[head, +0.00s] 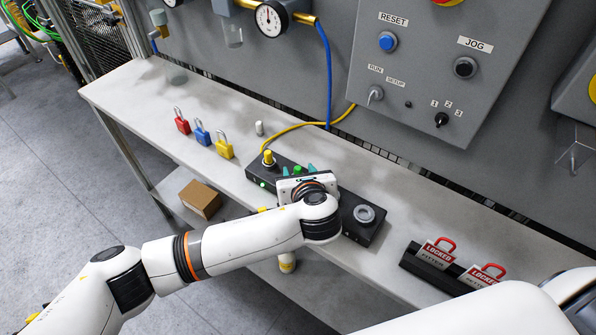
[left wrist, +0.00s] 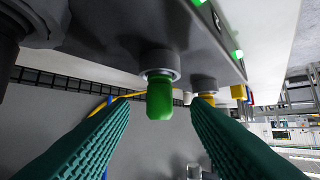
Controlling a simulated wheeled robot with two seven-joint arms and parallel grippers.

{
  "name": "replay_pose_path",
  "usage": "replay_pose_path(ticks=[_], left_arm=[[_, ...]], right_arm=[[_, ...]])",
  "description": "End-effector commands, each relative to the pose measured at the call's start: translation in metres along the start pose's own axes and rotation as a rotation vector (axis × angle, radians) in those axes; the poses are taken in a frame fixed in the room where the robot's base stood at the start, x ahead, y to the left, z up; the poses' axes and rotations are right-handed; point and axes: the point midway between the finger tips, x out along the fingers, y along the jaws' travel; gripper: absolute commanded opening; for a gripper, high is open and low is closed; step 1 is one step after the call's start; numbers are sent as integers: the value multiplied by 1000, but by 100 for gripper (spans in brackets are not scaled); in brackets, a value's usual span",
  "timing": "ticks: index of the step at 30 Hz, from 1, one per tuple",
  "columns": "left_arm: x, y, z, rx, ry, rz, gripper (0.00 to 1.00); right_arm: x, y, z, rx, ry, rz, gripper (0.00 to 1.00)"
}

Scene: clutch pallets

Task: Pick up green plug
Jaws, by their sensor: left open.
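The green plug (head: 297,169) stands in the black block (head: 357,232) on the bench. In the left wrist view the green plug (left wrist: 159,98) sits in a grey collar, with the two teal fingers of my left gripper (left wrist: 160,112) on either side. A gap shows between each finger and the plug. In the head view my left gripper (head: 298,174) is over the middle of the block, open and empty; its body hides part of the block. My right gripper is out of view.
A yellow plug (head: 268,158) stands close by in the same block, and a grey ring (head: 364,213) is at its right end. Red (head: 181,124), blue (head: 202,134) and yellow (head: 224,148) padlocks stand left. A rack (head: 432,262) holds red lockout tags at right.

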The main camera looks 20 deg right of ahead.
Motion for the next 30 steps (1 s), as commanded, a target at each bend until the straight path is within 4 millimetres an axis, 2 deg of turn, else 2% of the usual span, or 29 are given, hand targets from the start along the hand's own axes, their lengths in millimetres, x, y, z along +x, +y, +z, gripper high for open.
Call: replay_pose_path(ticks=[3, 4, 9, 12, 19, 22, 30], left_arm=[[0, 0, 0, 0, 0, 1, 43], [0, 0, 0, 0, 0, 1, 40], [0, 0, 0, 0, 0, 1, 12], [0, 0, 0, 0, 0, 1, 0], [-1, 0, 0, 0, 0, 1, 0], [-4, 1, -6, -1, 1, 2, 0], [-28, 1, -51, -3, 4, 4, 0]], right_arm=[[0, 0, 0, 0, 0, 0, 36], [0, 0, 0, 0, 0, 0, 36], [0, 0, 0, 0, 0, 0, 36], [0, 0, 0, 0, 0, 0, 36], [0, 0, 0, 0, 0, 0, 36], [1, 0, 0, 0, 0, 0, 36], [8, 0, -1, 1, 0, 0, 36]])
